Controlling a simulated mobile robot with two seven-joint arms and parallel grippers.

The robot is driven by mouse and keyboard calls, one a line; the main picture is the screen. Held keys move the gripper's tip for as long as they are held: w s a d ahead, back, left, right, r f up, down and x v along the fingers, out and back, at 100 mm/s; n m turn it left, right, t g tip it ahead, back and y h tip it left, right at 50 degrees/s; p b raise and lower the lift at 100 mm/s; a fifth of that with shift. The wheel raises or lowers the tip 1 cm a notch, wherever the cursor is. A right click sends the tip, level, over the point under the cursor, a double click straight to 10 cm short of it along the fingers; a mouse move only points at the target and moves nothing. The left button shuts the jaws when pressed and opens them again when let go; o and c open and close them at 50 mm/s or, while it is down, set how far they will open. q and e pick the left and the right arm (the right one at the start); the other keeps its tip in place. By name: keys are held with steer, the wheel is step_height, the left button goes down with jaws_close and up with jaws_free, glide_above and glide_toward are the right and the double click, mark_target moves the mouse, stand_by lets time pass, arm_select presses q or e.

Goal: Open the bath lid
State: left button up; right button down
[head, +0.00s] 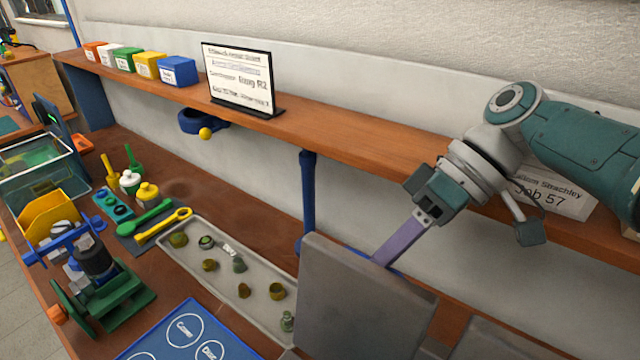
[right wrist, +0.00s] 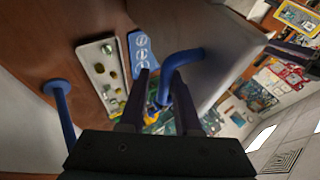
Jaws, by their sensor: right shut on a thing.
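The bath lid (head: 365,295) is a grey panel at the bottom centre of the head view, standing tilted up. It also shows in the right wrist view (right wrist: 222,55) as a grey slab with a bent blue handle (right wrist: 184,58). My right gripper (head: 386,256) reaches down to the lid's upper edge from the right. In the right wrist view its two dark fingers (right wrist: 163,85) are on either side of the blue handle, shut on it. The bath's opening is hidden behind or below the lid. My left gripper is not in view.
A pale tray (head: 215,262) of small parts and a blue mat (head: 180,335) lie left of the lid. A wooden shelf (head: 330,128) with a sign (head: 238,78) and coloured boxes runs behind. A blue post (head: 309,195) stands under the shelf. A green fixture (head: 110,290) stands at left.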

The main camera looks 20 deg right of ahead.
steer(key=shift+d+f+h, duration=0.3)
steer(key=shift+d+f, duration=0.25)
steer(key=shift+d, duration=0.05)
steer(key=c, duration=0.8)
jaws_free()
steer(key=shift+w+r, duration=0.1)
steer(key=shift+c, duration=0.2)
step_height(320, 180, up, 20)
steer(key=p, duration=0.2)
steer(key=shift+a+r+p, duration=0.15)
steer(key=shift+p, duration=0.15)
